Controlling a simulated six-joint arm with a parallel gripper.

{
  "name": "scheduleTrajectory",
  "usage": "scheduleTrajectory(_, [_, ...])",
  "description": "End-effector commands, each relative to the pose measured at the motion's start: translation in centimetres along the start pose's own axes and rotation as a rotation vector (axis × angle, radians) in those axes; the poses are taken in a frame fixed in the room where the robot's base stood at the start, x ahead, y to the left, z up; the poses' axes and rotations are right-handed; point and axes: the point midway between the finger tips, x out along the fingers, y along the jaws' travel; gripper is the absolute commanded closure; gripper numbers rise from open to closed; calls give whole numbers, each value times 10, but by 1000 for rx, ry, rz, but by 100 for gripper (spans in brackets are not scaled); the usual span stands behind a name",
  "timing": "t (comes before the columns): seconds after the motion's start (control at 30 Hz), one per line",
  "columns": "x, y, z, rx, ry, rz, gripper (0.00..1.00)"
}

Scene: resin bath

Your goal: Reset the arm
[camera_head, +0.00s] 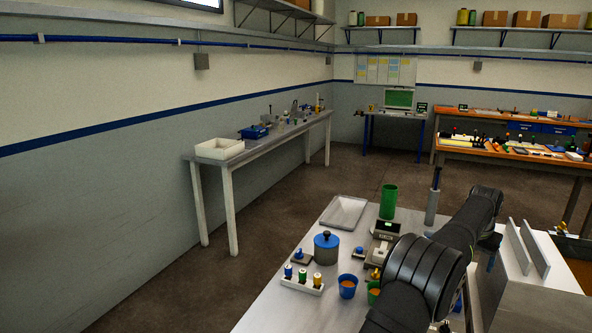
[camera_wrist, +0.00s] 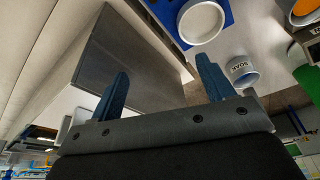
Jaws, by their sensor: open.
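My gripper (camera_wrist: 165,80) shows in the wrist view as two blue fingers set wide apart, open, with nothing between them. In the head view my black arm reaches from the bottom right over the metal bench (camera_head: 275,310), and its end is mostly hidden behind the arm links. In the wrist view a white round cup on a blue base (camera_wrist: 200,20) and a white cup marked SOAK (camera_wrist: 242,72) lie beyond the fingers. A large grey flat-sided block (camera_wrist: 110,50) fills the left of that view. I cannot tell its distance from the fingers.
On the bench are a tray (camera_head: 344,213), a tall green cup (camera_head: 388,202), a blue-lidded pot (camera_head: 326,249), a bottle rack (camera_head: 301,282) and a blue cup (camera_head: 347,286). A pale box with upright plates (camera_head: 530,255) stands right of my arm. The floor beyond the bench is clear.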

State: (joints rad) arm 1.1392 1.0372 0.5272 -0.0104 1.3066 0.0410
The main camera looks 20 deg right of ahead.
Motion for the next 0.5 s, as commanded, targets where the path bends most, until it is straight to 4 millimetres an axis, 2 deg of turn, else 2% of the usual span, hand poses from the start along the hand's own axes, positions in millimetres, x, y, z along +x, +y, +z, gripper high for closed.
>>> scheduleTrajectory(0.2, [15, -20, -4, -1, 0, 0, 26])
scheduleTrajectory(0.5, [18, -25, -6, 0, 0, 0, 26])
